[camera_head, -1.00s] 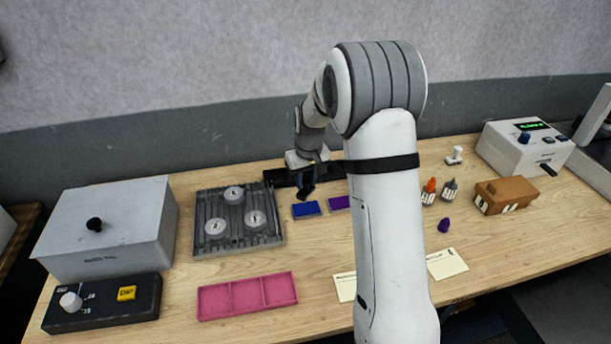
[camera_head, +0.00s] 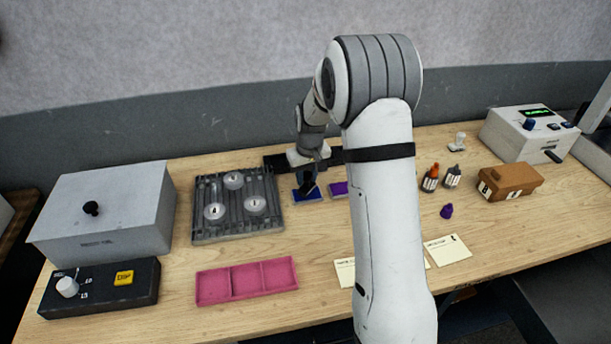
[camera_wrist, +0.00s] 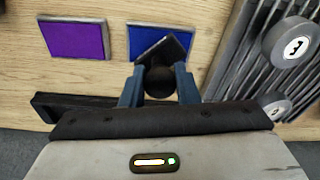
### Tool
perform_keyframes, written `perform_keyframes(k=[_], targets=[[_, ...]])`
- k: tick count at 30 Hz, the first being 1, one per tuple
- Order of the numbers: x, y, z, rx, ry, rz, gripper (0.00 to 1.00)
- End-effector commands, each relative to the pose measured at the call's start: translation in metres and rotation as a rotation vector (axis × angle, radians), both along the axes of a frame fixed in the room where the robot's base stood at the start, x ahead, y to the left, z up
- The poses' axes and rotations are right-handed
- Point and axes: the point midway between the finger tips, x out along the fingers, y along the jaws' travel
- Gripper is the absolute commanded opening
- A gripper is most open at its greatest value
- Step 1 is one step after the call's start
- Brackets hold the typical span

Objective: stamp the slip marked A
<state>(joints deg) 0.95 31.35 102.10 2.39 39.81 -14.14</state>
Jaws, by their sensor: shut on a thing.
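My gripper (camera_head: 307,184) is shut on a dark stamp (camera_wrist: 161,82) with a rounded grip and a flat square base. The stamp is over the blue ink pad (camera_wrist: 146,38) and covers one corner of it in the wrist view; I cannot tell if they touch. The blue pad (camera_head: 300,198) also shows in the head view below my gripper. Two cream slips lie near the front edge: one (camera_head: 345,272) partly behind my arm, the other (camera_head: 448,250) right of it. Their print is too small to read, so I cannot tell which is marked A.
A purple pad (camera_head: 338,188) lies beside the blue one. A grey slotted plate with round pieces (camera_head: 236,236) is left, a pink tray (camera_head: 247,281) in front.

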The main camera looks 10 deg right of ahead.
Motion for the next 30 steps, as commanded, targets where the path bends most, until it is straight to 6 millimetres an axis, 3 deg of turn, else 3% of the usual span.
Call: perform_keyframes(k=[30], targets=[[0.0,-0.001,-0.01,0.0,0.0,-0.002,0.13]])
